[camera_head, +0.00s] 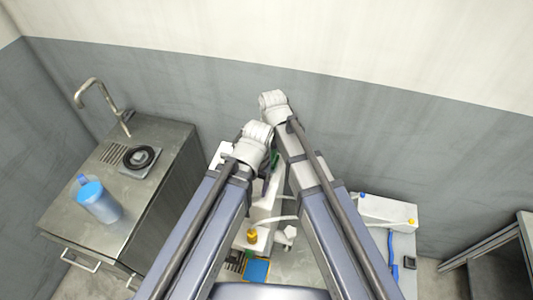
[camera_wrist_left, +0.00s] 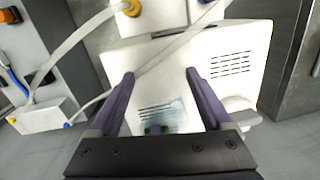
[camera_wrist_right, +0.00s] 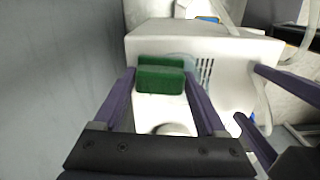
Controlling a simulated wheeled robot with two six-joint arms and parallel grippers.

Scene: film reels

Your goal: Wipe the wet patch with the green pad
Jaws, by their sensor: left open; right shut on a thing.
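The green pad (camera_wrist_right: 160,76) is between the fingers of my right gripper (camera_wrist_right: 160,73), which is shut on it. A bit of green also shows between the arms in the head view (camera_head: 274,159). The pad is over the top of a white machine (camera_wrist_right: 230,48), close beside the wet patch (camera_wrist_right: 186,59); I cannot tell whether it touches. The wet patch is a bluish sheen, and it also shows beside the slots in the left wrist view (camera_wrist_left: 176,108). My left gripper (camera_wrist_left: 160,74) is open and empty above the machine. The arms hide much of the machine in the head view.
A steel sink counter (camera_head: 165,140) stands at the left with a blue jug (camera_head: 98,201) and a black round item (camera_head: 140,158). A white box (camera_head: 388,211) with tubes is at the right. A grey wall is behind. My two grippers are close together.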

